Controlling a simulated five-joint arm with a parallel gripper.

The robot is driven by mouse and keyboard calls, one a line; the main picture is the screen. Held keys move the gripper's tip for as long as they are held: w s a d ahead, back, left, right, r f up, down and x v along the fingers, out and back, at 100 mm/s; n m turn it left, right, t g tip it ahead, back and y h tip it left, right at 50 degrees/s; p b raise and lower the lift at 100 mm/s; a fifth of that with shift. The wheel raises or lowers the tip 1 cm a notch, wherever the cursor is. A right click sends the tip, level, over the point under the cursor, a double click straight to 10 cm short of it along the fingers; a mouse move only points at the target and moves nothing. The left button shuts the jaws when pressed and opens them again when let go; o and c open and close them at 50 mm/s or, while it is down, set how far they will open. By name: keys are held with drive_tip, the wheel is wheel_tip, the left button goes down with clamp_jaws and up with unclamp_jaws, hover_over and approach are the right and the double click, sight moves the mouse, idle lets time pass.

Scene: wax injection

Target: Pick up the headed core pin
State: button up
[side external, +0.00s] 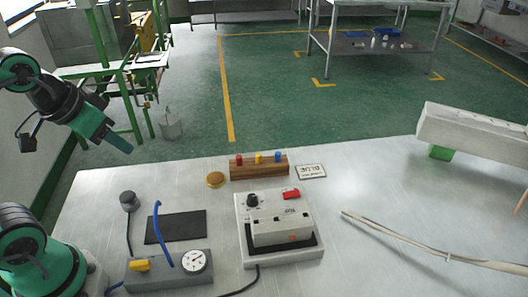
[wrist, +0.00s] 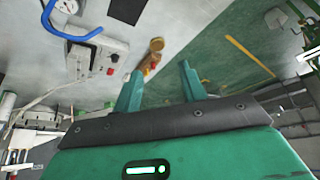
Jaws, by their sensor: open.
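My gripper (side external: 117,140) is at the left in the side view, raised well above and away from the table. The wrist view shows its two green fingers (wrist: 160,72) apart with nothing between them. I cannot pick out a headed core pin for certain. A wooden block (side external: 259,170) at the back of the table holds a red piece (side external: 239,160), a yellow piece (side external: 258,158) and a blue piece (side external: 278,157) upright; their lower parts are hidden. In the wrist view the block lies far beyond the fingers, partly hidden by one.
A white machine (side external: 280,225) with a black knob and red switch stands mid-table. A grey gauge unit (side external: 170,270) with a blue hose stands front left beside a black mat (side external: 176,226). Cables lie right.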

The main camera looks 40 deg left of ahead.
drive_tip(key=shift+w+r, duration=0.1)
drive_tip(key=w+d+r+n+g, duration=0.15)
drive_tip(key=w+r, duration=0.25)
drive_tip(key=w, duration=0.7)
drive_tip(key=n+g, duration=0.2)
drive_tip(key=g, duration=0.2)
hover_over(278, 153)
drive_tip(key=f, duration=1.5)
drive_tip(key=shift+s+a+f, duration=0.1)
drive_tip(key=shift+s+f, duration=0.15)
drive_tip(key=shift+f, duration=0.15)
drive_tip(key=shift+w+d+f, duration=0.2)
drive_tip(key=shift+f, duration=1.55)
